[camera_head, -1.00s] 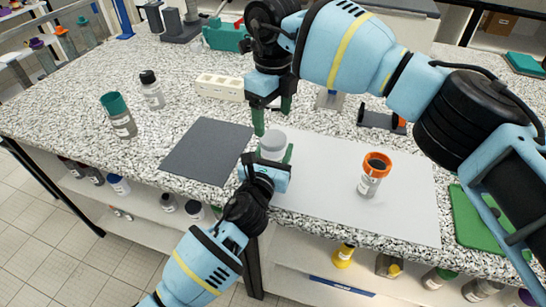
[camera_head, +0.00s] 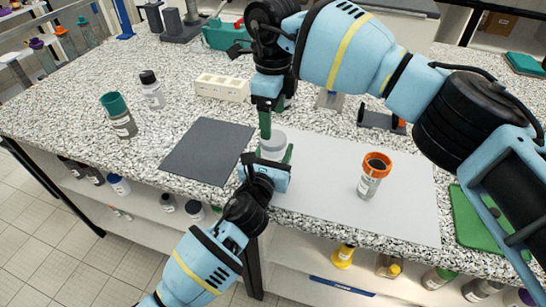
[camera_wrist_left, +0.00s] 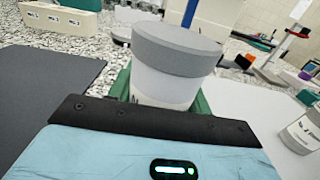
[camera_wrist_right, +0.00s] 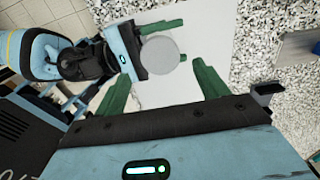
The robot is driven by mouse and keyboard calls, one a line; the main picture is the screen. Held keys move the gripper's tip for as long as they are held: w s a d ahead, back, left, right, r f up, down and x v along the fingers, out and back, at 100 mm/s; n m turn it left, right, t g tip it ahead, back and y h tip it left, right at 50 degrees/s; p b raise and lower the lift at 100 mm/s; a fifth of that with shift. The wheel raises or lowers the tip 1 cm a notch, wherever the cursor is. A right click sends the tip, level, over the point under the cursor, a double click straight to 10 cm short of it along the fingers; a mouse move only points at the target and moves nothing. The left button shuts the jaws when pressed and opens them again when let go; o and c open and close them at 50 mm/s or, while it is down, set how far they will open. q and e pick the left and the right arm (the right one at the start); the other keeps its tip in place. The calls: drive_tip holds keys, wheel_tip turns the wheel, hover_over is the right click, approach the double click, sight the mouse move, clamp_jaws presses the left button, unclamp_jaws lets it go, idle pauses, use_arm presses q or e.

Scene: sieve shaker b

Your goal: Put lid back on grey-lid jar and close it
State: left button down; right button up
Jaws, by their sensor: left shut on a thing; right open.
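The grey-lid jar (camera_head: 273,152) stands upright at the left end of the white mat. Its grey lid (camera_wrist_left: 178,45) sits level on top, with no clear gap in the left wrist view; how tightly it is closed I cannot tell. My left gripper (camera_head: 268,160) is shut around the jar's body from the front, below the lid. My right gripper (camera_head: 271,121) points down, open and empty, just above and behind the lid. In the right wrist view the round lid top (camera_wrist_right: 160,55) lies beyond the open green fingers, apart from them.
An orange-rimmed jar (camera_head: 374,177) stands on the white mat (camera_head: 325,200) to the right. A dark mat (camera_head: 205,152) lies to the left, clear. A teal-lid jar (camera_head: 118,115), a black-capped bottle (camera_head: 151,92) and a cream rack (camera_head: 222,88) stand farther off.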

sight(273, 137)
drive_tip(key=shift+f, duration=3)
drive_tip(key=shift+c, duration=0.2)
drive_tip(key=c, duration=1)
drive_tip(key=o, duration=1.2)
drive_tip(key=shift+r, duration=0.15)
wheel_tip(273, 137, up, 12)
use_arm(q)
drive_tip(key=c, duration=0.6)
unclamp_jaws()
